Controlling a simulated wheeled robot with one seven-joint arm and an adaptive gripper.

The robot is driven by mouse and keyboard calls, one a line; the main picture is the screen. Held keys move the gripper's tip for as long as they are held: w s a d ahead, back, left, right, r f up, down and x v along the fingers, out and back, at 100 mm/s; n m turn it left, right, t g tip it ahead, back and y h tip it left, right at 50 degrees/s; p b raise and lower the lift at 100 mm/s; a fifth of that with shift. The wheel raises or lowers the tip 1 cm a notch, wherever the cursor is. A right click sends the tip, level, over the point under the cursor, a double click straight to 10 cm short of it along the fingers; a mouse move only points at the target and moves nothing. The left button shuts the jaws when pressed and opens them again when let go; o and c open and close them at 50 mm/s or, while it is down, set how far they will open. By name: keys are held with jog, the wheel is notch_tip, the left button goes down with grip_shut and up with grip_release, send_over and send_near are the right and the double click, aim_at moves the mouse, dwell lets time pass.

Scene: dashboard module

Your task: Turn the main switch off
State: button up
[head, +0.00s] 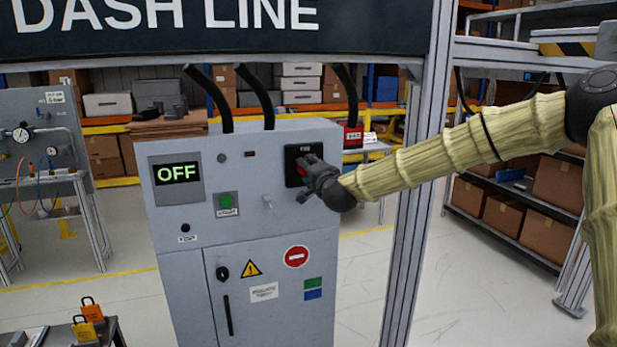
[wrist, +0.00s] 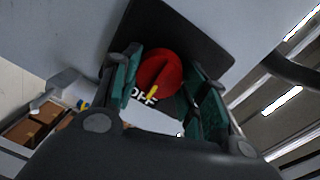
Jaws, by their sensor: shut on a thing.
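The main switch is a red rotary knob (wrist: 158,72) on a black plate (wrist: 190,30) on the front of the grey cabinet (head: 262,220). In the wrist view its yellow mark points at the word OFF. My gripper (wrist: 160,80) is shut on the knob, with one green-padded finger on each side. In the head view my gripper (head: 308,172) covers most of the knob, and a bit of red shows between the fingers. The cabinet's display (head: 177,173) reads OFF in green.
A grey post (head: 410,190) of the sign frame stands right of the cabinet, behind my arm. A small table with orange padlocks (head: 90,310) is at lower left.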

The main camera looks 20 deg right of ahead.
dwell(0.4)
jog(key=o, duration=1)
jog(key=shift+o, duration=0.2)
jog(key=s, duration=1.2)
jog(key=shift+d+r, duration=0.3)
jog(key=shift+r, duration=0.1)
